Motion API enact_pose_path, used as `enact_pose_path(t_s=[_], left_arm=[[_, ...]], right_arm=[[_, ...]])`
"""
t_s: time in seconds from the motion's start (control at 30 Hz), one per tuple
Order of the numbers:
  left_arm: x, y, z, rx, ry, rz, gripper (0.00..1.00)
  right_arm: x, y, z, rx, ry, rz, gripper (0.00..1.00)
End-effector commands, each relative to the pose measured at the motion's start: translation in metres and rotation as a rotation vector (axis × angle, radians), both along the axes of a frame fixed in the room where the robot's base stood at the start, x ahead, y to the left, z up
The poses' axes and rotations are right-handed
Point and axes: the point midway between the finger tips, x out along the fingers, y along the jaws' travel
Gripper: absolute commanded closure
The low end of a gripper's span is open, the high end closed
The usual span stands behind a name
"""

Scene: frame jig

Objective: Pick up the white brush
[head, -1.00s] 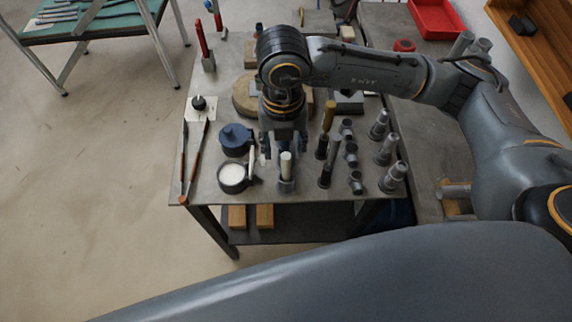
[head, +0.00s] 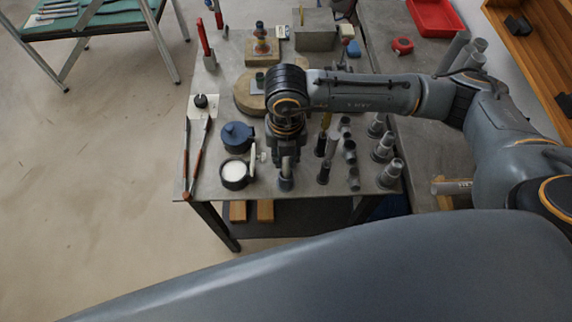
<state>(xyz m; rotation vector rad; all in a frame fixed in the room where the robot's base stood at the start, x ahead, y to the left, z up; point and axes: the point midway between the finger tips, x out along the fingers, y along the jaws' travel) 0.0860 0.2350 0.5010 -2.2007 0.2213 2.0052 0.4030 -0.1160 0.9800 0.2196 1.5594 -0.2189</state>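A short white and grey upright piece (head: 285,167), which may be the white brush, stands in a dark holder near the front edge of the metal table (head: 218,186). My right gripper (head: 287,153) points down right over it and hides its upper part. Whether the fingers touch it I cannot tell. A pale stick (head: 253,156) leans at the right side of a dark pot with white contents (head: 234,171), just left of the gripper. It could also be a brush. My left gripper is not in view.
A blue lidded pot (head: 237,134) stands behind the white-filled pot. Several dark and grey upright tubes (head: 350,152) crowd the right of the gripper. Two long thin tools (head: 198,158) lie at the left edge. A round wooden block (head: 246,96) is behind the gripper.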

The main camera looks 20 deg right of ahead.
Motion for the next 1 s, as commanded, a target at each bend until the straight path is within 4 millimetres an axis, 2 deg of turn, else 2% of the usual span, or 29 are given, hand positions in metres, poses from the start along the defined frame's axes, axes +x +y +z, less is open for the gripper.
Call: enact_pose_path(t_s=[0.3,0.43,0.8,1.0], left_arm=[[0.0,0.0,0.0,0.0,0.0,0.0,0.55],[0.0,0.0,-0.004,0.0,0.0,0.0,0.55],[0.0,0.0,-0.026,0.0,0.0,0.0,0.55],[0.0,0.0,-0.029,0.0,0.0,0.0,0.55]], right_arm=[[0.0,0.0,0.001,0.0,-0.001,0.0,1.0],[0.002,0.0,0.009,0.001,-0.004,-0.002,1.0],[0.001,0.0,0.078,0.001,-0.007,0.001,1.0],[0.0,0.0,0.098,0.0,-0.001,0.0,1.0]])
